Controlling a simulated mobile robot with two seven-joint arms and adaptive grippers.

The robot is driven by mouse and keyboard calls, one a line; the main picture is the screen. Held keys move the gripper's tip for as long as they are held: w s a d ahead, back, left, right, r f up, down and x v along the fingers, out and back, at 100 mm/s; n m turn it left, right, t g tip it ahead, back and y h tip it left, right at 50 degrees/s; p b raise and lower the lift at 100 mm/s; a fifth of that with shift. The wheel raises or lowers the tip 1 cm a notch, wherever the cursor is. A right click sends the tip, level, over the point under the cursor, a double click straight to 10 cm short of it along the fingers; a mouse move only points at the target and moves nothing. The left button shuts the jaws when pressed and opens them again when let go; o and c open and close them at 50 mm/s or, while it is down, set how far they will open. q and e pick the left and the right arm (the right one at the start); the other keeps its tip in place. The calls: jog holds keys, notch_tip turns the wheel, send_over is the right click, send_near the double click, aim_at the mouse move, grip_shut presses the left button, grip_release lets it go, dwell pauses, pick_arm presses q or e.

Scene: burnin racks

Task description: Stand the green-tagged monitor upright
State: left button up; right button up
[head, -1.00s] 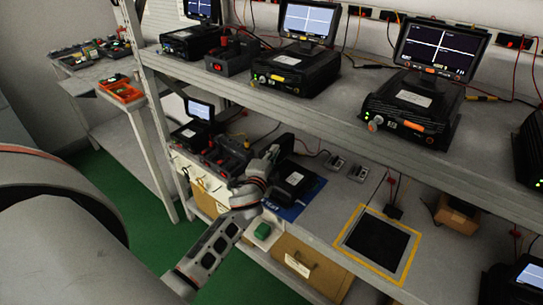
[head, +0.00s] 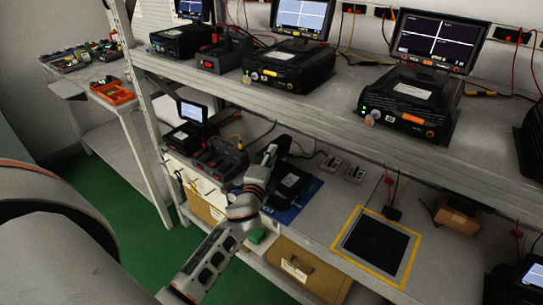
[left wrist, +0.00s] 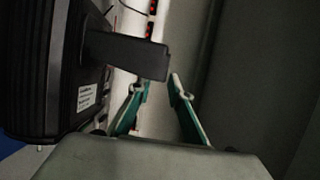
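A black unit (head: 290,187) lies on a blue mat on the lower shelf. A dark panel (head: 283,146), which looks like its monitor, leans at its back left; no green tag on it can be made out. My left gripper (head: 270,154) is beside this panel, partly hidden by its own wrist. In the left wrist view the gripper (left wrist: 158,102) is open, with two teal-sided fingers apart. A dark flat bracket (left wrist: 128,55) juts from the ribbed black housing (left wrist: 45,70) and ends just beyond the fingertips, apart from them as far as I can tell. My right gripper is not in view.
The upper shelf (head: 300,98) overhangs the work area and holds several units with lit monitors. Left of the mat stand another unit (head: 190,130) and a black device with red parts (head: 222,158). A yellow-framed black pad (head: 375,245) lies to the right, empty.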

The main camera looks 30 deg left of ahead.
pick_arm(q)
jog(key=v, duration=1.2)
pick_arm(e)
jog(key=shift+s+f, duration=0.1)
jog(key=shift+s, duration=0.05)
pick_arm(q)
jog(key=s+d+f+n+g+h+p, duration=0.1)
jog(key=s+d+f+n+g+h, duration=0.2)
jog(key=s+d+f+n, duration=0.2)
jog(key=s+d+f+n+g+h+p, duration=0.1)
jog(key=s+d+f+n+g+h, duration=0.3)
jog(key=s+d+f, duration=0.7)
jog(key=s+f+n, duration=0.1)
jog(key=s+f, duration=0.3)
jog(key=s, duration=0.1)
jog(key=shift+f+n+h, duration=0.3)
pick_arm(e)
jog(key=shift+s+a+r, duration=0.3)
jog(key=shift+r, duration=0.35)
pick_arm(q)
jog(key=shift+d, duration=0.15)
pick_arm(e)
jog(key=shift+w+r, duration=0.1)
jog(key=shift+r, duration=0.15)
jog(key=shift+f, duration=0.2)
